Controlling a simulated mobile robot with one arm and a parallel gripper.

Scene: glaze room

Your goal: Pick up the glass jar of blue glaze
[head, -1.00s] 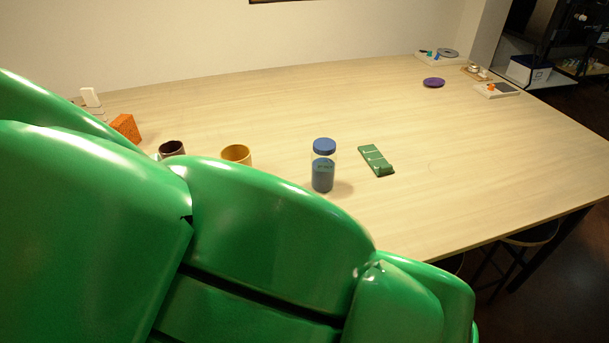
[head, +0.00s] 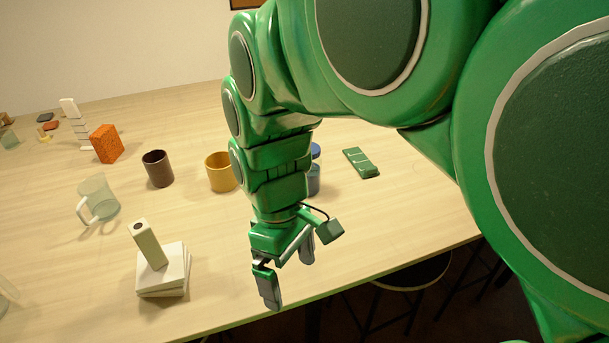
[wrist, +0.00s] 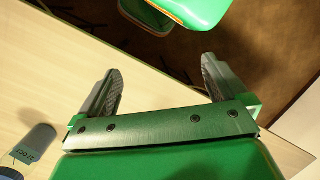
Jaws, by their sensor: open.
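The glass jar of blue glaze (head: 314,180) stands upright on the table, mostly hidden behind my arm in the head view; a strip of its blue side and lid shows. In the wrist view part of the jar (wrist: 36,145) shows at the lower left, with lettering on it, outside my fingers. My gripper (head: 288,276) is open and empty, near the table's front edge, closer to the camera than the jar and apart from it. In the wrist view the two fingers (wrist: 160,85) are spread, with the table edge and floor beyond them.
A yellow cup (head: 221,172) and a dark brown cup (head: 158,169) stand left of the jar. A green block (head: 361,162) lies to its right. A clear mug (head: 98,200), a white stacked block with a leaning cylinder (head: 163,272) and an orange block (head: 106,144) are further left. A stool (head: 420,272) stands below the edge.

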